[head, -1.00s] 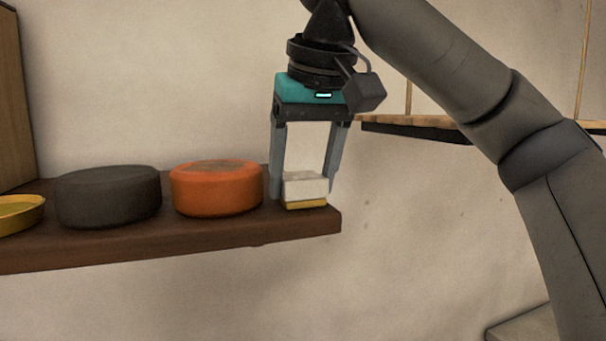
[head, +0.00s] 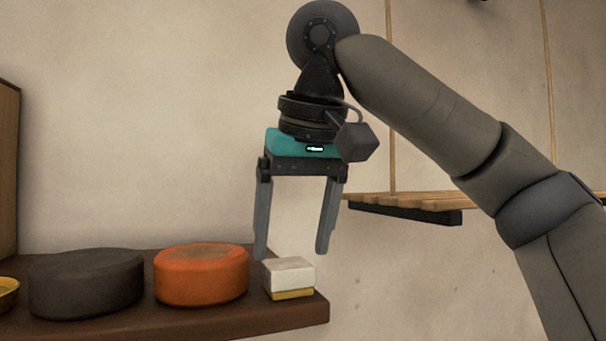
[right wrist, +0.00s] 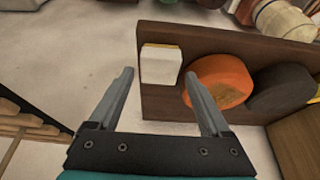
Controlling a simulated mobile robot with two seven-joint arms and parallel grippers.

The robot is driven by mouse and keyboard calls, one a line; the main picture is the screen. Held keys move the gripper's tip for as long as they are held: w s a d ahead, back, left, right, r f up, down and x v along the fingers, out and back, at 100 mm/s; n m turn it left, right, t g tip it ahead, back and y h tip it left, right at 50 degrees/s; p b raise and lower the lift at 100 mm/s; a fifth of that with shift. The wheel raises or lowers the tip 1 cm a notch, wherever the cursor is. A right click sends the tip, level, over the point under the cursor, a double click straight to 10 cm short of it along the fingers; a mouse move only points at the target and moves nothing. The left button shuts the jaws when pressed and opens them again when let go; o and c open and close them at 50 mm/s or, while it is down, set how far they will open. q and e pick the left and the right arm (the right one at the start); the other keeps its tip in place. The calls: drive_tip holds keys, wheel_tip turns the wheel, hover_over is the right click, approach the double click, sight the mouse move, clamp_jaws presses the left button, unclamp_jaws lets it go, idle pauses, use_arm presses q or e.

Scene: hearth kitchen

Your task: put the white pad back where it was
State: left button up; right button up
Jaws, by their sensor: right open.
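The white pad (head: 289,270) sits near the right end of the dark wooden shelf (head: 230,318), with a yellow layer along its bottom. It also shows in the right wrist view (right wrist: 160,66), between and beyond the fingertips. My right gripper (head: 292,254) is open and empty, with its fingertips just above the pad and apart from it. My left gripper is not in view.
An orange round container (head: 201,277) stands just left of the pad. A dark grey round one (head: 87,285) and a yellow dish (head: 8,292) stand farther left. A slatted wooden shelf (head: 420,203) hangs on the wall at right.

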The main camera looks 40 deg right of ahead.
drive_tip(key=v, duration=0.8)
